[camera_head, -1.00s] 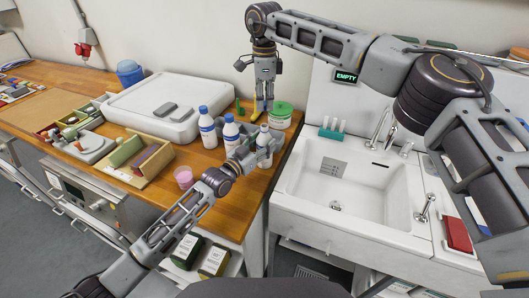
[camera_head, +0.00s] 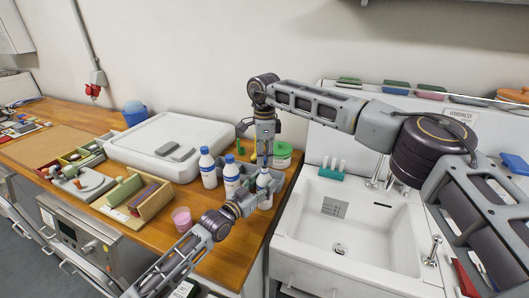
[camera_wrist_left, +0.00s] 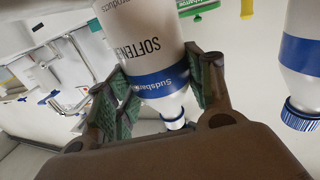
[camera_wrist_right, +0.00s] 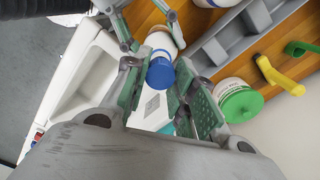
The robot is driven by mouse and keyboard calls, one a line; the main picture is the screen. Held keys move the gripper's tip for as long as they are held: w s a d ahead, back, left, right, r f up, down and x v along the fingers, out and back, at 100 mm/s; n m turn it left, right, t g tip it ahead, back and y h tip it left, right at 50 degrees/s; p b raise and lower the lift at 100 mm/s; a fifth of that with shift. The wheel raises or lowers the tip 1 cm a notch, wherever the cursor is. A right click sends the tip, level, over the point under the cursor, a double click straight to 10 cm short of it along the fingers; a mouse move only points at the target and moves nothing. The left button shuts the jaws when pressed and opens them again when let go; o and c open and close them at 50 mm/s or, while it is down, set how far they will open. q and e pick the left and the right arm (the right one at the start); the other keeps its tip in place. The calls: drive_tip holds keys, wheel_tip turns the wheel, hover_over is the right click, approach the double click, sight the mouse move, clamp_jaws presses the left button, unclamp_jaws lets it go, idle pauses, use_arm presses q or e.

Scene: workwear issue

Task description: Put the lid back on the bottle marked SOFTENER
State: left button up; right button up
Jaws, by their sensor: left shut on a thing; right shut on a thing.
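The white bottle marked SOFTENER (camera_wrist_left: 155,55) stands upright near the counter's right end. It also shows in the head view (camera_head: 265,190). My left gripper (camera_head: 245,203) is shut around its upper body; the fingers also flank it in the left wrist view (camera_wrist_left: 165,88). Its bare white neck shows there. My right gripper (camera_head: 263,162) points down just above the bottle. In the right wrist view the blue lid (camera_wrist_right: 160,73) sits between the right gripper's fingers (camera_wrist_right: 157,80), over the bottle (camera_wrist_right: 163,40). Whether lid and neck touch, I cannot tell.
Two blue-capped bottles, one far left (camera_head: 208,172) and one nearer (camera_head: 231,180), stand left of the softener. A pink cup (camera_head: 181,219) is in front. A green-lidded tub (camera_head: 281,155) and grey caddy (camera_head: 222,164) are behind. The sink (camera_head: 345,225) lies to the right.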

drive_tip(key=shift+f, duration=0.15)
idle(0.5)
drive_tip(key=shift+f, duration=0.75)
drive_tip(key=shift+f, duration=0.55)
idle(0.8)
drive_tip(key=m, duration=3.1)
drive_tip(key=shift+m, duration=0.3)
drive_tip(key=m, duration=0.4)
drive_tip(key=shift+w, duration=0.1)
drive_tip(key=o, duration=0.7)
drive_tip(key=shift+f, duration=0.1)
drive_tip(key=shift+c, duration=0.2)
